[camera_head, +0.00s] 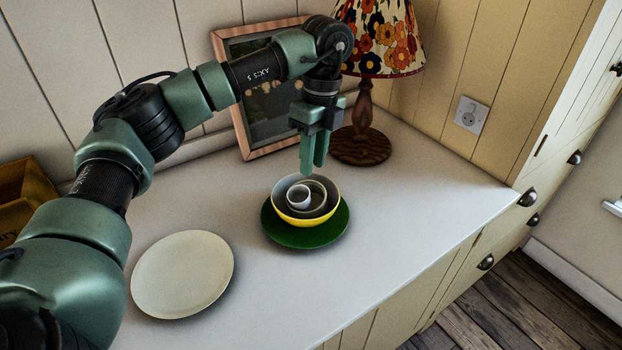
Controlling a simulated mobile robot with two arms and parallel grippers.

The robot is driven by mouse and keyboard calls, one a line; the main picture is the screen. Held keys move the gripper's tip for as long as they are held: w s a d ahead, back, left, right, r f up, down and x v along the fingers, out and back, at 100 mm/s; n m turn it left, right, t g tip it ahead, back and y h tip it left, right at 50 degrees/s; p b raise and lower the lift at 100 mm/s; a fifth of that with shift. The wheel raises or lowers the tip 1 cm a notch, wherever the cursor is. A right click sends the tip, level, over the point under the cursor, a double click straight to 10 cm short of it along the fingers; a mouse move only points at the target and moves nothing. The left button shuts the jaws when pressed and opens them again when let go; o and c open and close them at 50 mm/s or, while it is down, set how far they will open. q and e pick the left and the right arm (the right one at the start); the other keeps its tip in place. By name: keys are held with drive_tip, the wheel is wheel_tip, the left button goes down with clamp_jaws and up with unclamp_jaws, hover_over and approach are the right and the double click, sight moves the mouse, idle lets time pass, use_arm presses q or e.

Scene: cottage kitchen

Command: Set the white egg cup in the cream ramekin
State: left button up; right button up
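A small white egg cup (297,199) stands inside a nest of dishes on the counter. Around it shows the rim of a small round dish, seemingly the cream ramekin (322,190), inside a yellow bowl (307,220) with a grey inside. The egg cup appears to be within that small rim, but its base is hidden. The bowl sits on a dark green plate (312,238). My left gripper (313,170) points down just above the back of the bowl, apart from the egg cup, with nothing visible in it. Its fingers look close together and the gap is unclear. My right gripper is not in view.
A pale cream plate (183,274) lies at the left front of the white counter (400,205). A lamp with a floral shade (380,35) and a framed picture (262,110) stand behind my arm. A yellow wooden box (22,190) is at far left. The counter's right side is clear.

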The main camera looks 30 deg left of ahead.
use_arm(q)
wheel_tip(320, 180, up, 7)
drive_tip(key=shift+w+d+f, duration=0.15)
drive_tip(key=shift+w+f, duration=0.05)
drive_tip(key=shift+w, duration=0.15)
idle(0.3)
